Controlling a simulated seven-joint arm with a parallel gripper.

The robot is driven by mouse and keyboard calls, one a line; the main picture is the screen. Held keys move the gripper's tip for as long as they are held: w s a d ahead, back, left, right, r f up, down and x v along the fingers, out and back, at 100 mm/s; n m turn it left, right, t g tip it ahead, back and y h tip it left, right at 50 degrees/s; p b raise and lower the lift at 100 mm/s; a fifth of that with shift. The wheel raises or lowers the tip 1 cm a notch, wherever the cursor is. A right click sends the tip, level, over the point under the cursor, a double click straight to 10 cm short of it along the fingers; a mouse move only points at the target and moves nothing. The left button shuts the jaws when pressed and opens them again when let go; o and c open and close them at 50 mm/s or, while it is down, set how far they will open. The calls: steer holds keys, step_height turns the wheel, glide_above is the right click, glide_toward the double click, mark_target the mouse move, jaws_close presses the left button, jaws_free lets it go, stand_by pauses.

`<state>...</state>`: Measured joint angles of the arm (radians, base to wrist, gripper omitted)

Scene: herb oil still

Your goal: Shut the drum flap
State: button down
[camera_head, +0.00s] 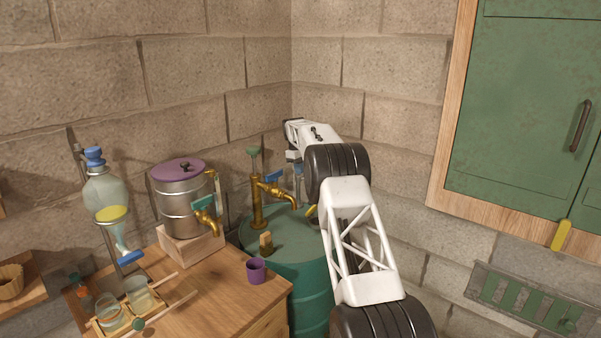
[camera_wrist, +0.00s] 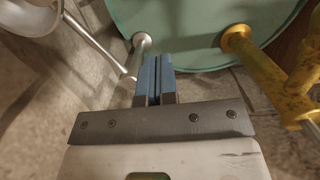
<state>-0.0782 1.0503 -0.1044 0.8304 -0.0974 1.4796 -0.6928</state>
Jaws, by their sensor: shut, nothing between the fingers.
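The green drum (camera_head: 310,286) stands in the corner behind the wooden bench. Its round green top also fills the upper middle of the wrist view (camera_wrist: 195,22). A small brass-coloured piece (camera_head: 266,242) stands up on the front left of the drum top; I cannot tell for sure whether it is the flap. A small yellow part (camera_head: 311,211) shows at the drum's right, partly hidden by my arm. My gripper (camera_wrist: 154,62) is shut and empty, its blue fingers together beside the drum top's edge. In the head view it is at the back, behind the brass tap.
A brass pump with a tap (camera_head: 258,205) rises from the drum top. A steel pot with a purple lid (camera_head: 180,205) stands on a wooden block. A purple cup (camera_head: 256,271) sits on the bench (camera_head: 215,300). Block walls close in behind; a green cupboard (camera_head: 540,100) hangs right.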

steer(key=s+d+f, duration=0.3)
steer(key=f, duration=0.7)
steer(key=shift+s+d+f, duration=0.15)
steer(key=shift+s+f, duration=0.05)
steer(key=shift+f, duration=0.05)
steer(key=shift+s+d+t+y, duration=0.5)
steer(key=shift+s+d, duration=0.05)
stand_by(1.1)
